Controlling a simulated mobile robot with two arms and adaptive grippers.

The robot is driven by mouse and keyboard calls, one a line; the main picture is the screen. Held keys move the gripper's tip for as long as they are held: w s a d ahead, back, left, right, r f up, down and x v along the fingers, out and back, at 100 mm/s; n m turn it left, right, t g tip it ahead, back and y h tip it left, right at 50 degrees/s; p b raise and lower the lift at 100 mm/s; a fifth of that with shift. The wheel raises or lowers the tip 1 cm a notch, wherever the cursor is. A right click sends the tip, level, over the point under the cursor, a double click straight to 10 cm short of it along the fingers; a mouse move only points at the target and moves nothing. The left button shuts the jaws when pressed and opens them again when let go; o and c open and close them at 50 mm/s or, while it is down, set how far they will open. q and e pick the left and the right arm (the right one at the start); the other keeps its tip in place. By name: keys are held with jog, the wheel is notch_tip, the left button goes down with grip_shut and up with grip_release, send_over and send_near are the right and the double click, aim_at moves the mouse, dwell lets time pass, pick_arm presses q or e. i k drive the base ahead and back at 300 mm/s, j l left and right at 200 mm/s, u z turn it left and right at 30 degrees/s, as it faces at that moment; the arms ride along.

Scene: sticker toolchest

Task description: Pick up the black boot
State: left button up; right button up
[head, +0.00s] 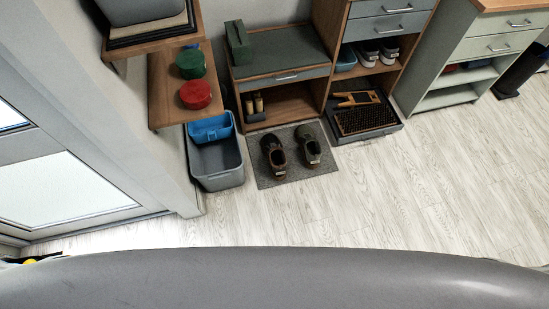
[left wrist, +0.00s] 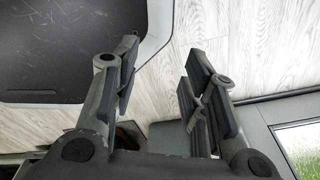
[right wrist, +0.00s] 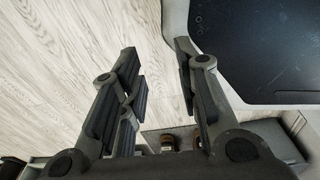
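Two dark shoes stand side by side on a grey mat (head: 262,177) in the head view. The left one (head: 273,156) looks black with brown; the right one (head: 309,144) looks dark grey-green. I cannot tell for sure which is the black boot. Their ends also show small at the bottom of the right wrist view, partly behind my gripper. My right gripper (right wrist: 157,55) is open and empty, well away from them. My left gripper (left wrist: 160,60) is open and empty over the floor. Neither gripper shows in the head view.
A grey bin (head: 218,165) stands left of the mat, and a black tray with a brush (head: 358,120) stands right of it. A wooden bench with a drawer (head: 285,75) is behind. A wooden shelf (head: 165,100) overhangs at left. The pale floor (head: 370,205) in front is clear.

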aim_at(274, 150)
jog(key=z, duration=1)
jog(key=u, duration=1.15)
jog(key=i+l+u, duration=0.15)
jog(key=l+u, duration=0.3)
jog(key=i+l+u, duration=0.15)
jog(key=l+u, duration=0.15)
jog(key=u, duration=0.15)
jog(key=l+u, duration=0.45)
